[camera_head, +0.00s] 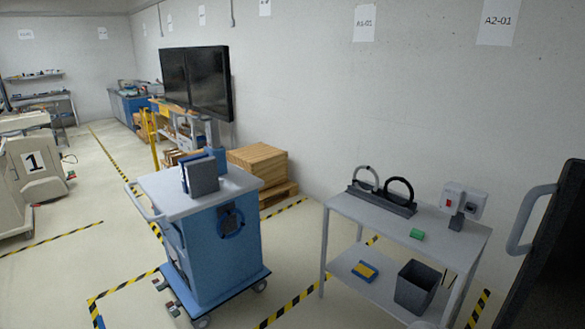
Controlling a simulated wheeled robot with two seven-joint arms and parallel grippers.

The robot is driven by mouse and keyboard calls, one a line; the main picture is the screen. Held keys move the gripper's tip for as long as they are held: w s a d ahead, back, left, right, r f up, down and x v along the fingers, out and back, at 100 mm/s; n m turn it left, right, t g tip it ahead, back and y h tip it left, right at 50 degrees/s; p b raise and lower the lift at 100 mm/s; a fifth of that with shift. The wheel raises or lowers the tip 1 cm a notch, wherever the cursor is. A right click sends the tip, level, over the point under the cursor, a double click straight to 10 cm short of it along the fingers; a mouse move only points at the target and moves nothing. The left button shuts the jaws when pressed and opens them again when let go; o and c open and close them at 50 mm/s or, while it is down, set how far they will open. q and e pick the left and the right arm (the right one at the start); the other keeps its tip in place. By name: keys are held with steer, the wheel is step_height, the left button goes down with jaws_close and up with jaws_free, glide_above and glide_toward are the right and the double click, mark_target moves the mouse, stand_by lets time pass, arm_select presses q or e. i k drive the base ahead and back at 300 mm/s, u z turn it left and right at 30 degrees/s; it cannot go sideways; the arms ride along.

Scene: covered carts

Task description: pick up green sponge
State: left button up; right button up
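The green sponge (417,234) lies on the grey top shelf of a metal cart (454,246) at the right. It is near the middle of that shelf, in front of a dark rack with two black-and-grey rings (383,200). Neither of my grippers shows in the head view, and nothing touches the sponge from above.
A dark grey bin (416,287) and a yellow-and-blue sponge (365,271) are on the cart's lower shelf. A red-switched box (464,200) stands at the back right. A blue cart (221,262) is to the left. A dark handled panel (548,255) fills the right edge.

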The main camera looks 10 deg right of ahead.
mark_target(415, 233)
steer(key=z, duration=0.3)
steer(key=i, duration=2.3)
steer(key=z, duration=0.95)
